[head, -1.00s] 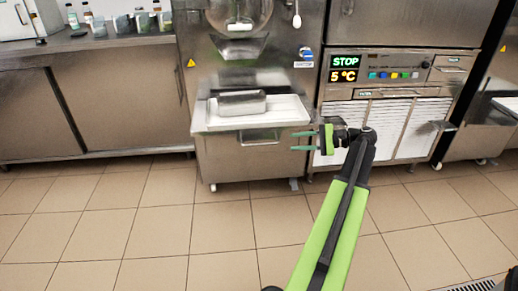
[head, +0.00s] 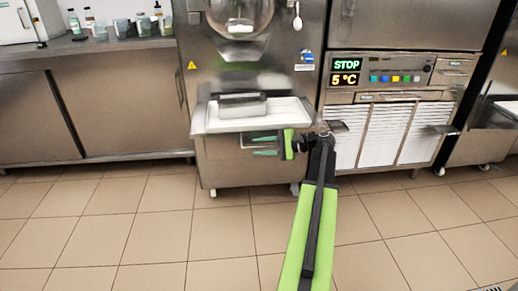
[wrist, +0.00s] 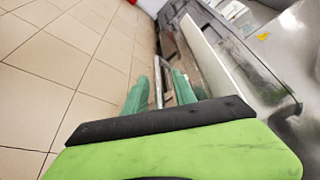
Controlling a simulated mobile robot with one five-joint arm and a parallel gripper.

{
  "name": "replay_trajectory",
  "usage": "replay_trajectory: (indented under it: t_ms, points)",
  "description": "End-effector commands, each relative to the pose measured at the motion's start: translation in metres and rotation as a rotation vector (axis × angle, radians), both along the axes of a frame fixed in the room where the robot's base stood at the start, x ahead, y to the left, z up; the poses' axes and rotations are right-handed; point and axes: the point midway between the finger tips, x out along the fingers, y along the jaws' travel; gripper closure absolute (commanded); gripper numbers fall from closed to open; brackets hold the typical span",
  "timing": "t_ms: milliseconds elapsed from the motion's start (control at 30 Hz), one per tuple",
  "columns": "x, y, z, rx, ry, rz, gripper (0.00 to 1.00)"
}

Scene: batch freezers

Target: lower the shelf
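The shelf (head: 220,123) is a white, level ledge on the front of the batch freezer. A metal pan (head: 243,106) stands on it. A metal handle (wrist: 158,92) is mounted below the shelf; in the head view my fingers partly cover it. My gripper (head: 262,146) is just under the shelf's front edge, in front of the handle. In the wrist view my gripper (wrist: 160,90) has its two green fingers apart, with the handle bar showing between them. I cannot tell whether they touch it. The shelf's pale edge (wrist: 210,50) runs close beside the right finger.
To the right stands a freezer unit with a STOP and 5 °C display (head: 345,72) and white louvred panels (head: 380,132). A counter with jars (head: 122,28) is on the left. The tiled floor (head: 130,225) in front is clear.

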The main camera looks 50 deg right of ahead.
Motion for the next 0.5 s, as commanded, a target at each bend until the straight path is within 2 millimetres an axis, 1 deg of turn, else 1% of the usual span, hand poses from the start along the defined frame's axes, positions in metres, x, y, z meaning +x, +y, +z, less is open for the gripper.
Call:
replay_trajectory:
  t_ms: [33,200,267,500]
  points:
    - [-0.0001,-0.0002,0.0,0.0,0.0,0.0,0.71]
    - [-0.0004,-0.0005,0.0,0.0,0.0,0.0,0.94]
    - [-0.0004,-0.0006,0.0001,0.0,0.0,-0.001,1.0]
    - [-0.0004,-0.0012,0.0003,0.0,-0.001,-0.002,1.0]
